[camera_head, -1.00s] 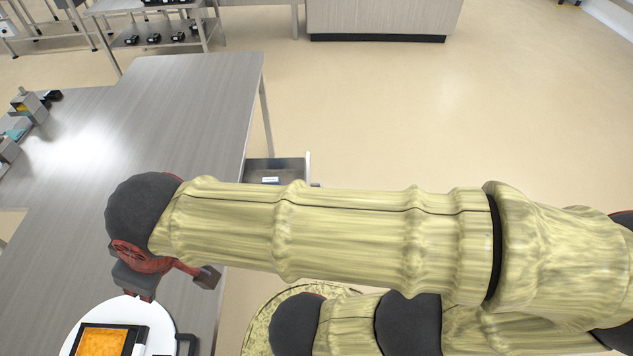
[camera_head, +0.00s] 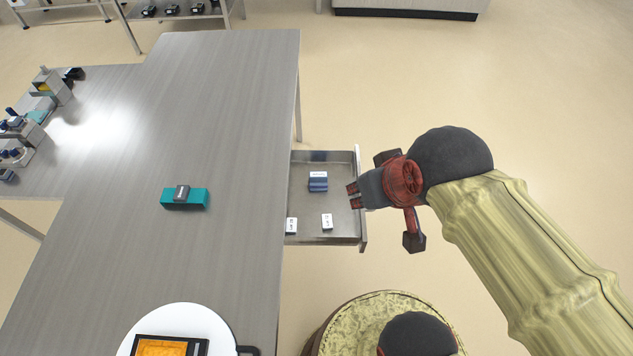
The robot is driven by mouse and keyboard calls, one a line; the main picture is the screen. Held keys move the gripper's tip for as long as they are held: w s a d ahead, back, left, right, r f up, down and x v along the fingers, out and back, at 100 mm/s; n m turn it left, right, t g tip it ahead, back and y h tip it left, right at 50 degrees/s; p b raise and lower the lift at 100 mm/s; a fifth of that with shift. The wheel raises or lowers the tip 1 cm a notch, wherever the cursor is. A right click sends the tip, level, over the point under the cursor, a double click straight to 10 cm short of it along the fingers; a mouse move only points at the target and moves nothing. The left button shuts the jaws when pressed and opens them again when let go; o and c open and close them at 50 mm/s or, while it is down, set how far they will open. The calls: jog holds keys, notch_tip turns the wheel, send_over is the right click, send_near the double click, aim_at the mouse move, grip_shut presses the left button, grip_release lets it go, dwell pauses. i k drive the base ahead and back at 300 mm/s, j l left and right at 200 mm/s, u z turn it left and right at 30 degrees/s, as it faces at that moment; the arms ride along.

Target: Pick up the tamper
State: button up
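I cannot tell for sure which object is the tamper. A dark labelled block (camera_head: 182,193) rests on a teal block (camera_head: 196,204) on the grey table. A blue block (camera_head: 318,184) with a white label behind it lies in the open drawer (camera_head: 338,239). My gripper (camera_head: 353,195) is at the drawer's right wall, pointing left towards the blue block and apart from it. A small gap shows between its fingertips, with nothing in it.
Two small white labelled pieces, one at the left (camera_head: 291,225) and one at the right (camera_head: 327,221), lie in the drawer. A white round plate (camera_head: 205,318) with an orange-filled tray (camera_head: 163,347) is on the near table (camera_head: 240,120). Small equipment (camera_head: 35,133) stands at the far left.

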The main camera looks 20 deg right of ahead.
aim_at(318, 179)
jog(key=j+u, duration=0.2)
jog(key=u, duration=2.25)
jog(key=z, duration=0.5)
jog(key=l+z, duration=0.1)
jog(key=z, duration=0.9)
jog(key=l+z, duration=0.1)
jog(key=z, duration=0.9)
jog(key=i+l+z, duration=0.35)
jog(key=i+l, duration=0.55)
jog(key=l, duration=0.1)
